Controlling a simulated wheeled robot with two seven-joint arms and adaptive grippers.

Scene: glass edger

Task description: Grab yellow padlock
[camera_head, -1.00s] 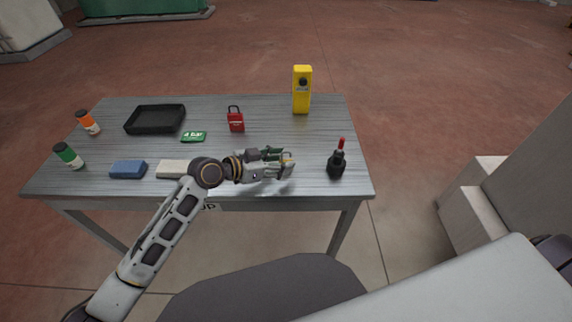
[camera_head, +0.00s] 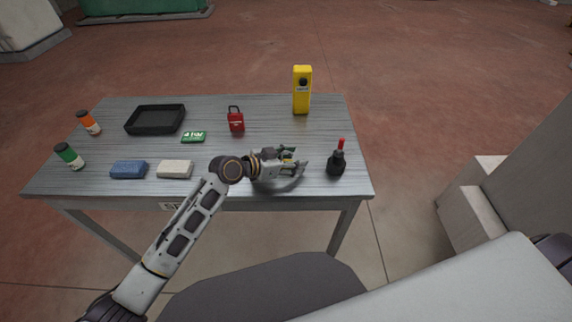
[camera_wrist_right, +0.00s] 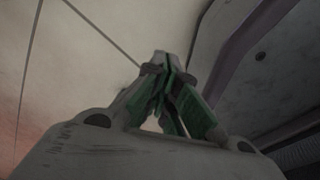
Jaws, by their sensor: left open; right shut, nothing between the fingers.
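The yellow padlock (camera_head: 288,160) is on the table, mostly hidden by my left gripper; only a small yellow patch shows between the fingers. My left gripper (camera_head: 298,157) is open, low over the table's front right part, with its fingers pointing right on either side of the padlock. Whether they touch it I cannot tell. My right gripper (camera_wrist_right: 162,62) is shut and empty in the right wrist view, away from the table objects.
A black bottle with a red top (camera_head: 337,160) stands just right of the left fingertips. A red padlock (camera_head: 236,120), a yellow device (camera_head: 302,90), a green card (camera_head: 194,137), a white block (camera_head: 175,169) and a black tray (camera_head: 184,112) are also on the table (camera_head: 270,108).

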